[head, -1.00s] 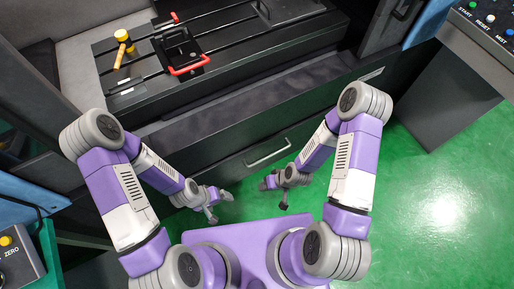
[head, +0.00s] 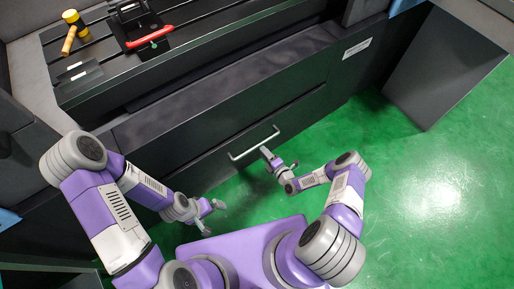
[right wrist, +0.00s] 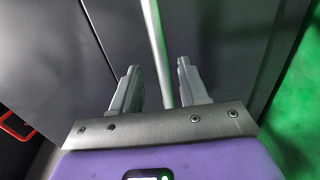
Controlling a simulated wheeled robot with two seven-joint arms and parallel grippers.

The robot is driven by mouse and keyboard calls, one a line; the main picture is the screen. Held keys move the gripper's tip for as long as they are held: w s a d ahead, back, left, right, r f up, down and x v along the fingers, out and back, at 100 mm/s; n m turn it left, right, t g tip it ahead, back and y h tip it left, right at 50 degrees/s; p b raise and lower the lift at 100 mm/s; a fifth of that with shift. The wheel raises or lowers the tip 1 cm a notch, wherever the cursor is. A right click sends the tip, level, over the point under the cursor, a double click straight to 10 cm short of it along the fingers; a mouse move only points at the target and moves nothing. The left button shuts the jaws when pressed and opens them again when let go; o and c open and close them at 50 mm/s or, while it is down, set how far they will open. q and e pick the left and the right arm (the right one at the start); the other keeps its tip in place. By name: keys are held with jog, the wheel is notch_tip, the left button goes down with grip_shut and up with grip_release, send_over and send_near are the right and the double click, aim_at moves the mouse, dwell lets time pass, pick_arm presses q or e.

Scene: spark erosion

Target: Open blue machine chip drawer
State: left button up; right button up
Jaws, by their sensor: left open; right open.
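The chip drawer (head: 205,163) has a wide dark front low on the machine and looks closed, flush with the panels around it. Its pale bar handle (head: 254,143) shows in the head view, partly beside my right gripper (head: 274,159), which is at the handle's right half. In the right wrist view the handle bar (right wrist: 156,45) runs between the two open fingers of the right gripper (right wrist: 158,72), with a gap on each side. My left gripper (head: 212,213) is open and empty, over the floor to the left of the handle.
Above the drawer is the machine bed (head: 190,65) with a red-handled clamp (head: 148,37) and a yellow-headed mallet (head: 69,40). A dark cabinet (head: 430,75) stands at the right. The green floor (head: 420,190) is clear at the right.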

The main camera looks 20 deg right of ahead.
aim_at(257, 145)
jog(key=b+x, duration=0.2)
jog(key=x, duration=0.4)
jog(key=shift+w+a, duration=0.1)
jog(key=shift+w, duration=0.2)
grip_shut()
